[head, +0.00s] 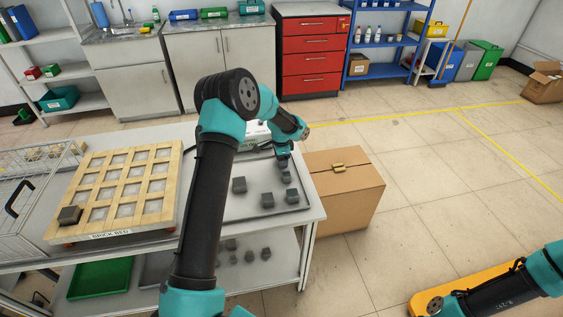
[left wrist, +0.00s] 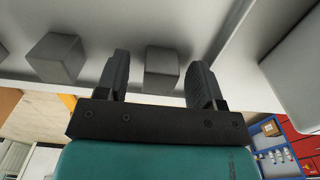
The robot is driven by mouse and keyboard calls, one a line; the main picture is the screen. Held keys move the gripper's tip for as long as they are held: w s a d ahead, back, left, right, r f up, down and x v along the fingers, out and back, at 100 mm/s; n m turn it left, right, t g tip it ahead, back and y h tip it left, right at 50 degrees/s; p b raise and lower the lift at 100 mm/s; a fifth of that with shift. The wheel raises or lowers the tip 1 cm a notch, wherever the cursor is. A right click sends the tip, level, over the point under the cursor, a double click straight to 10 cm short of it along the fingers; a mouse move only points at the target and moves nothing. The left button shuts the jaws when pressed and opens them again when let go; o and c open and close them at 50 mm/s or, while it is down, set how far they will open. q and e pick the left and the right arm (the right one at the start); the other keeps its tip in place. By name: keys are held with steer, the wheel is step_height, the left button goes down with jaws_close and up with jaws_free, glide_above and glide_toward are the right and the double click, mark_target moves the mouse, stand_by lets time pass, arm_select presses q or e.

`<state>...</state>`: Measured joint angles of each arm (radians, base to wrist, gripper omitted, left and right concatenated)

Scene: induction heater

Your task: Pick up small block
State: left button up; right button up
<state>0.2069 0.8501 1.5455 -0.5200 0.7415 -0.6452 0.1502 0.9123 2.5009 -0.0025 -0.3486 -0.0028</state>
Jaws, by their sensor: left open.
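A small dark grey block (head: 286,177) sits on the grey tray (head: 238,212) on the table, just below my left gripper (head: 284,167). In the left wrist view, a grey block (left wrist: 161,70) shows between the two black fingers of the left gripper (left wrist: 160,85), with gaps on both sides. The left gripper is open and points down at the tray. Other dark blocks lie nearby on the tray, one at its left (head: 239,185), one in front (head: 267,200) and one at the right (head: 292,196). My right gripper is not in view; only part of that arm shows.
A wooden grid labelled "BRICK BED" (head: 120,185) stands left on the table with one dark block (head: 70,215) in a corner. A wire basket (head: 25,195) is at the far left. A cardboard box (head: 345,190) stands close right of the table. Several blocks lie on the lower shelf.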

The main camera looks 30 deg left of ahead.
arm_select(q)
steer(key=shift+f, duration=0.3)
steer(key=shift+c, duration=0.3)
steer(key=c, duration=1.1)
step_height(320, 180, up, 10)
steer(key=shift+r, duration=0.1)
stand_by(0.7)
